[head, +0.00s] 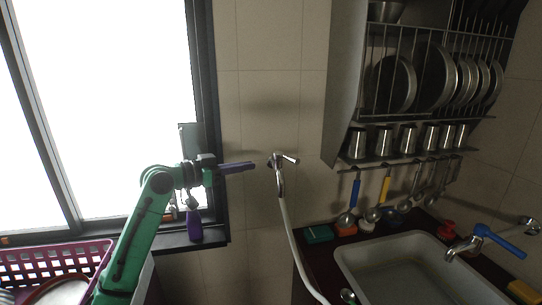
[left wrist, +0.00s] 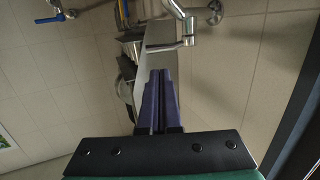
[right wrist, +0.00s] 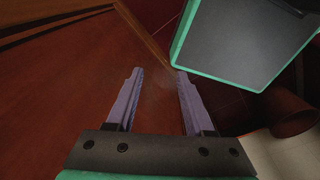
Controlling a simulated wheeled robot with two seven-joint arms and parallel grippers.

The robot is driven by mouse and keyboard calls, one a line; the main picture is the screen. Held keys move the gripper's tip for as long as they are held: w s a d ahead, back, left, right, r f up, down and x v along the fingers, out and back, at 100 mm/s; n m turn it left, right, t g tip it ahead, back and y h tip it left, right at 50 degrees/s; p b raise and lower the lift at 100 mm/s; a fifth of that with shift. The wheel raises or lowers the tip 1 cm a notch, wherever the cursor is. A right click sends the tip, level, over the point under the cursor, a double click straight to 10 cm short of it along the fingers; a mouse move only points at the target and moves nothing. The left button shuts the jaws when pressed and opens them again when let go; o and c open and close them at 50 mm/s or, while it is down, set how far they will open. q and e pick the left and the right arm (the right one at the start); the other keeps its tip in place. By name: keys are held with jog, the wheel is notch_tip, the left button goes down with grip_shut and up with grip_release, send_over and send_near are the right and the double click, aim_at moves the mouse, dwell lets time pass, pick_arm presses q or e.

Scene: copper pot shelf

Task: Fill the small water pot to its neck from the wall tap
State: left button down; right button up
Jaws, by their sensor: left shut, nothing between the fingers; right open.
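A chrome wall tap (head: 279,178) with a small lever stands out from the tiled wall, and a pale hose (head: 289,225) runs down from it. It also shows at the top of the left wrist view (left wrist: 188,28). My left gripper (head: 252,165) is shut and empty, its purple fingers pointing at the tap from the left, with a small gap to it in the head view. My right gripper (right wrist: 155,75) is open and empty above a brown surface; it is not in the head view. I cannot make out the small water pot in any view.
A pink basket (head: 92,255) is at lower left. A purple bottle (head: 195,226) stands on the window sill.

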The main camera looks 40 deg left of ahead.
aim_at(289, 159)
pick_arm(q)
jog(key=p+x, duration=0.6)
jog(key=x, duration=0.5)
jog(key=shift+w+r, duration=0.15)
jog(key=shift+w, duration=0.1)
jog(key=shift+w+d+p, duration=0.1)
jog(key=shift+w+p, duration=0.15)
jog(key=shift+p, duration=0.05)
jog(key=shift+f, duration=0.25)
